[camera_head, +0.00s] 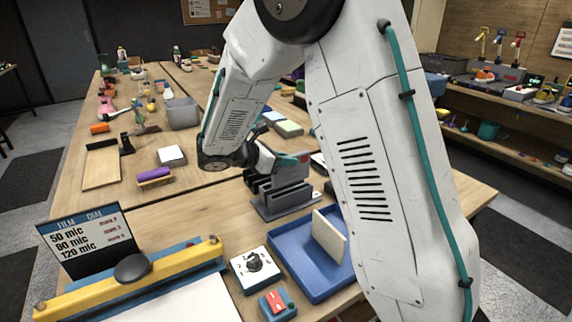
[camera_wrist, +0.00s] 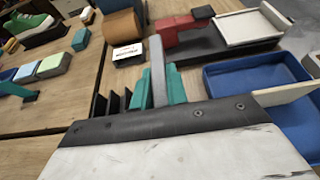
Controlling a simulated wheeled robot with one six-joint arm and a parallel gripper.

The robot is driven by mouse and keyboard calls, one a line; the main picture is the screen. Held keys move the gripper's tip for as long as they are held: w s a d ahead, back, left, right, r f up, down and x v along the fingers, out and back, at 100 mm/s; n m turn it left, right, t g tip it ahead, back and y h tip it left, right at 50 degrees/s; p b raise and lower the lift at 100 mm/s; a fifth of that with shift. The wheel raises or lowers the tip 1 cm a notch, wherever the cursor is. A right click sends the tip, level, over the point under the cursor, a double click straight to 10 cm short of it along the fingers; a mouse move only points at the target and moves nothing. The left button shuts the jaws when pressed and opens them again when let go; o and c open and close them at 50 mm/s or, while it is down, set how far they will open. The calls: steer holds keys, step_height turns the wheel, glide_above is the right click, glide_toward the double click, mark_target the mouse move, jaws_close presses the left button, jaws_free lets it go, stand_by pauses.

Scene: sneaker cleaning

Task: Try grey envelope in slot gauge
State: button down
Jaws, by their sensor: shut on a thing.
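My gripper (camera_wrist: 158,88) has teal fingers and is shut on a narrow grey piece (camera_wrist: 158,62), which looks like the grey envelope seen nearly edge-on. The piece stands up between the fingers in the wrist view. In the head view, a dark grey slotted stand (camera_head: 287,200), which looks like the slot gauge, sits on the table right below my gripper. Its dark upright plates (camera_wrist: 108,105) also show just left of the fingers in the wrist view. I cannot tell whether the envelope is inside a slot. My arm hides part of this area in the head view.
A blue tray (camera_head: 289,268) with a cream board (camera_head: 328,237) leaning in it stands in front of the stand. A white dial box (camera_head: 246,279), a red-and-blue switch (camera_head: 290,306) and a yellow-barred film device (camera_head: 100,288) are at the front. The table left of the stand is fairly clear.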

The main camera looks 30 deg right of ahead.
steer(key=shift+r, duration=1.45)
steer(key=w+r, duration=0.2)
steer(key=w, duration=0.3)
step_height(320, 180, down, 7)
steer(key=shift+w, duration=0.15)
steer(key=shift+f, duration=3)
stand_by(0.9)
steer(key=c, duration=1.3)
jaws_free()
